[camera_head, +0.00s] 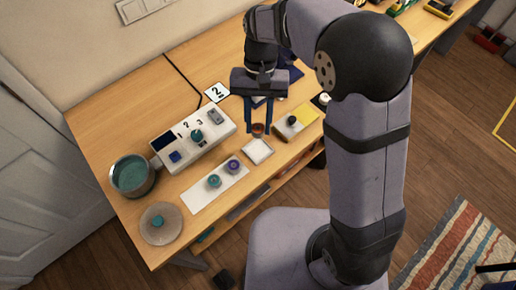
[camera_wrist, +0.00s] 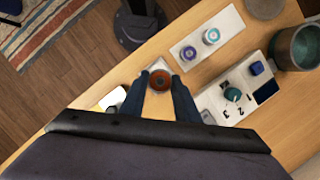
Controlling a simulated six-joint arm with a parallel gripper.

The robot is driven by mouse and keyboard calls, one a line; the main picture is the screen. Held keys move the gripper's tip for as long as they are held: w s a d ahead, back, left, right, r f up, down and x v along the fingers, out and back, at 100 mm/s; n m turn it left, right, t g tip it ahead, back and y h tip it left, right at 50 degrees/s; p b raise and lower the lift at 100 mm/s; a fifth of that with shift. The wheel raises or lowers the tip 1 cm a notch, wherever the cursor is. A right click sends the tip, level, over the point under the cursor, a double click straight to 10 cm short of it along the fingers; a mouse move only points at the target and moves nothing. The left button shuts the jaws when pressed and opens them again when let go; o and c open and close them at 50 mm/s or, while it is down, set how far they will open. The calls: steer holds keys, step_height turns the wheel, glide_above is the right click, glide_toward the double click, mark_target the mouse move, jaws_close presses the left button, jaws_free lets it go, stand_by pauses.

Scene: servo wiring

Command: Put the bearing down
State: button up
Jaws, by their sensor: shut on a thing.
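A reddish-orange bearing (camera_head: 258,128) with a dark centre is between the fingertips of my gripper (camera_head: 258,131), which is shut on it. In the wrist view the bearing (camera_wrist: 160,80) shows ring-side up between the two blue fingers (camera_wrist: 160,82). A small white square pad (camera_head: 258,151) lies on the table just in front of the gripper in the head view. In the wrist view a pale edge of it shows around the bearing. I cannot tell the exact height of the bearing above the table.
A white strip (camera_head: 196,204) holds a teal ring (camera_head: 214,181) and a purple ring (camera_head: 233,166). A white control box (camera_head: 218,134) with a knob stands left of the gripper. A yellow-topped block (camera_head: 304,113) is close on the right.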

mark_target(258, 152)
steer(key=shift+f, duration=0.1)
steer(key=shift+f+p, duration=1.35)
steer(key=shift+f, duration=3.55)
steer(key=shift+f, duration=0.1)
steer(key=o, duration=0.7)
steer(key=shift+o, duration=0.6)
steer(key=b+v, duration=0.3)
steer(key=v, duration=0.9)
